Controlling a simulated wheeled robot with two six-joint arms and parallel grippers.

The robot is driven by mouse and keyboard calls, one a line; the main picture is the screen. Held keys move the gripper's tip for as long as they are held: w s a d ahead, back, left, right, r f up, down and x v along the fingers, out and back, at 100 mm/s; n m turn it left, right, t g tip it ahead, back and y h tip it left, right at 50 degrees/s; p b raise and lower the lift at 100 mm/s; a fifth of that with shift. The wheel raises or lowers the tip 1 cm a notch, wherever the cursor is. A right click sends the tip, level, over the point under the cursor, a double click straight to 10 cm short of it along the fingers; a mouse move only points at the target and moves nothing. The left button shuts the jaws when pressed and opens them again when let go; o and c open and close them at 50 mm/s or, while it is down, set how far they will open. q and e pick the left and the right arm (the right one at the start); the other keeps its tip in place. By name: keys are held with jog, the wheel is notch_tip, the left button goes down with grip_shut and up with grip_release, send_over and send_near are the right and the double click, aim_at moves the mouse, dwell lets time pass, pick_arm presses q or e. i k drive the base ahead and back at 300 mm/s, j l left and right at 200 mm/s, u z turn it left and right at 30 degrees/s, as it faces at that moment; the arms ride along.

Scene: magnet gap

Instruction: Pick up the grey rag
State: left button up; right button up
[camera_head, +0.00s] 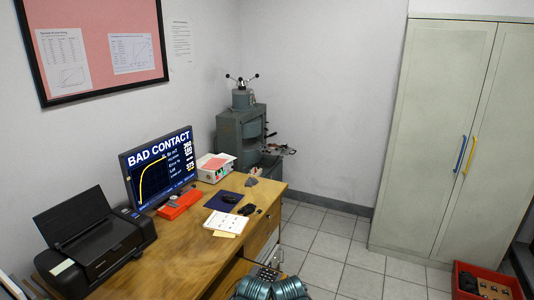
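A small dark grey piece (251,182) lies on the wooden desk (185,245) near its far right end, just beyond the blue mat. It may be the grey rag, but it is too small to tell for certain. Neither of my grippers shows in the head view, so I cannot see how far they are from it.
Teal coils (272,289) stand at bottom centre.

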aim_at(251, 182)
jog(key=i+l+u, duration=0.2)
jog(key=i, duration=0.65)
jog(key=i+l+z, duration=0.1)
jog(key=i+l, duration=0.15)
jog(key=i, duration=0.2)
jog(key=i+l+z, duration=0.1)
jog(key=i+l, duration=0.15)
jog(key=i, duration=0.2)
jog(key=i+l+z, duration=0.1)
jog(key=i, duration=0.35)
jog(key=i+l+z, duration=0.1)
jog(key=i+l, duration=0.2)
jog(key=i, duration=0.15)
jog(key=i+l, duration=0.1)
jog(key=i, duration=0.4)
jog(key=l+z, duration=0.05)
